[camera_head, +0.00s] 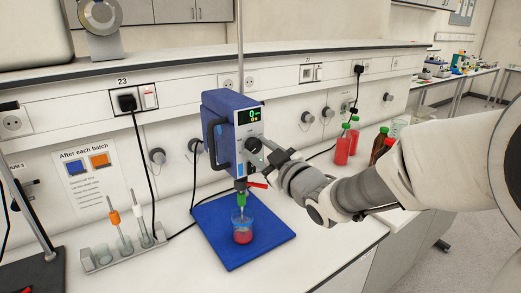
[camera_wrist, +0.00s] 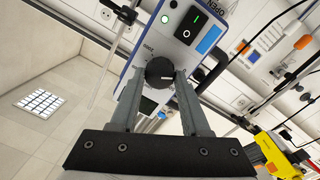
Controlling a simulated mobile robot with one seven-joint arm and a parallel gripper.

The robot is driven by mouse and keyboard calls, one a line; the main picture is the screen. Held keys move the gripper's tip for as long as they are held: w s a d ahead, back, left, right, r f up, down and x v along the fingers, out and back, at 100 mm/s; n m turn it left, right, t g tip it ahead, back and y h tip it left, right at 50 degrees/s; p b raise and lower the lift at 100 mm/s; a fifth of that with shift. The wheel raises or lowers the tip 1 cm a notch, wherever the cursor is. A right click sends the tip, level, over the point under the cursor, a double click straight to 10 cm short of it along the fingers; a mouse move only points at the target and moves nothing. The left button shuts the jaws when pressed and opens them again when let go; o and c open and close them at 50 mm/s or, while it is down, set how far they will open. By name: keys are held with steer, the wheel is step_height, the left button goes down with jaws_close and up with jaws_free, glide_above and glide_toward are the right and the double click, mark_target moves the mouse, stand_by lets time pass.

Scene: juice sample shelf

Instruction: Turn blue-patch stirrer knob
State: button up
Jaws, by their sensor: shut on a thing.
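The overhead stirrer (camera_head: 226,108) is a blue box with a pale front face, held on a vertical rod. Its display (camera_head: 249,115) shows a green 0. The black round knob (camera_wrist: 159,72) is on its front face, with a rocker switch (camera_wrist: 190,27) and a blue patch (camera_wrist: 208,40) nearby in the wrist view. My gripper (camera_head: 266,152) is at the stirrer's front face from the right. In the wrist view its fingers (camera_wrist: 161,77) are shut on the knob, one on each side. In the head view the gripper largely hides the knob.
Below the stirrer, a beaker (camera_head: 242,233) of red liquid stands on a blue mat (camera_head: 215,216). A probe rack (camera_head: 103,258) is at left. A black cable runs along the wall. The front counter edge is clear.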

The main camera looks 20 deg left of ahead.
steer(key=shift+m, duration=0.3)
jaws_close()
steer(key=m+p, duration=0.1)
steer(key=m, duration=0.4)
steer(key=shift+d+r+m, duration=0.1)
steer(key=shift+m, duration=0.2)
steer(key=m+p, duration=0.2)
steer(key=m, duration=0.3)
steer(key=shift+w+p, duration=0.1)
steer(key=shift+p, duration=0.25)
steer(key=shift+m, duration=0.3)
steer(key=o, duration=1.2)
jaws_free()
steer(key=b+v, duration=0.5)
steer(key=v, duration=1.2)
steer(key=shift+d+r, duration=0.2)
steer(key=shift+d, duration=0.05)
